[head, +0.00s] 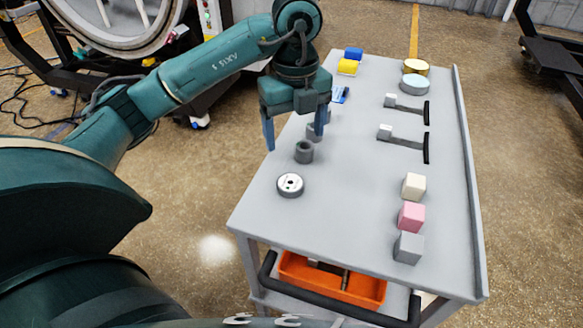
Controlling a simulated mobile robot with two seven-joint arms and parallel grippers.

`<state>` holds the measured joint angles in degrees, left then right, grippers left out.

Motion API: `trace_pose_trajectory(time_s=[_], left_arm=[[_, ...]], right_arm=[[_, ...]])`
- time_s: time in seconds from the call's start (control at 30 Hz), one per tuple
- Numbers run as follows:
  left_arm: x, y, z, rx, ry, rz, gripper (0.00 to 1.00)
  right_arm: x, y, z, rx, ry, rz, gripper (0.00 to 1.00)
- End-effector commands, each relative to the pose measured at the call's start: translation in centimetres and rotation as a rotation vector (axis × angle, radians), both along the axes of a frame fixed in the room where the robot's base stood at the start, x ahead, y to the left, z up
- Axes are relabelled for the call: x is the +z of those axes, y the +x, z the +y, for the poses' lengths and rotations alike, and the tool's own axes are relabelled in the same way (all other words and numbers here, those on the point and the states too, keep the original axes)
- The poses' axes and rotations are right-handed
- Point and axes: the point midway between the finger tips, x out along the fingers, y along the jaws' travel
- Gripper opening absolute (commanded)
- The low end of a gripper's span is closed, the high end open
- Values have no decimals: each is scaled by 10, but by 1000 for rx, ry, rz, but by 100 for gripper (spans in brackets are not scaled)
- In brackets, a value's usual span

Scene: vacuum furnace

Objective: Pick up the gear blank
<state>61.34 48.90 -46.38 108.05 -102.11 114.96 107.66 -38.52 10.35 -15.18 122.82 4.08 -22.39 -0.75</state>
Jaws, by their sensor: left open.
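A short dark grey cylinder with a hollow top (304,152), which looks like the gear blank, stands upright near the left edge of the grey table (345,190). A similar grey piece (313,134) stands behind it, partly hidden by my gripper. My left gripper (295,140) points down over the table's left edge, with its two blue fingers wide apart and nothing between them held. Its fingers appear above and just behind the front cylinder; exact height is hard to tell. My right gripper is not in view.
A round silver disc with small holes (290,185) lies in front of the cylinder. Cream (413,186), pink (411,216) and grey (408,248) blocks line the right side. Two black-ended tools (408,139) lie behind them. An orange bin (330,285) sits below. The table's middle is clear.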

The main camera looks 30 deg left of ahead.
Motion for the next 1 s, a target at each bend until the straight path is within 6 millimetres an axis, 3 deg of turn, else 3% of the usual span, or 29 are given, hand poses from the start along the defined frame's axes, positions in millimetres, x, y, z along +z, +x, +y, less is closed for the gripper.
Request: trace_pose_trajectory(time_s=[0.17, 0.43, 0.73, 1.0], left_arm=[[-15, -1, 1, 5, 6, 4, 78], [-63, -1, 1, 5, 6, 4, 78], [-88, -3, 3, 4, 6, 2, 78], [-125, -7, 7, 4, 4, 1, 78]], right_arm=[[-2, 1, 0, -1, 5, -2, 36], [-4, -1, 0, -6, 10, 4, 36], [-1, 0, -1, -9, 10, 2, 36], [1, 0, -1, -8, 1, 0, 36]])
